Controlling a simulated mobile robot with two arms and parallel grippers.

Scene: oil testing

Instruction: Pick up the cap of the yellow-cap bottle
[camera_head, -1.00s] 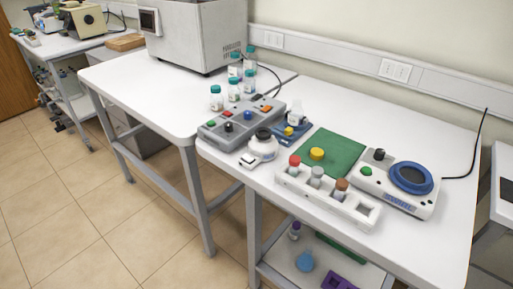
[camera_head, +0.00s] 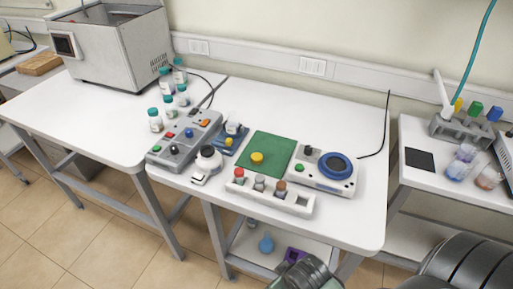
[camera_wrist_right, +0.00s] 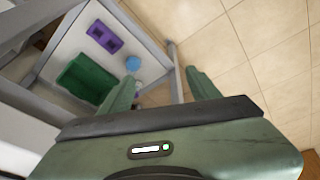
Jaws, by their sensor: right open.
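A yellow cap (camera_head: 257,157) sits on a green mat (camera_head: 277,147) on the white table. I cannot tell whether a bottle is under it. Part of my right arm shows at the bottom right of the head view. My right gripper shows in the right wrist view (camera_wrist_right: 161,82), open and empty, fingers spread. It points down toward the floor and the lower shelf, away from the cap. My left gripper is not in view.
In front of the mat stands a white rack (camera_head: 298,205) with red, grey and brown-capped bottles. A device with a blue ring (camera_head: 335,166) is to the right. A grey control box (camera_head: 188,139) and teal-capped bottles (camera_head: 155,121) are to the left.

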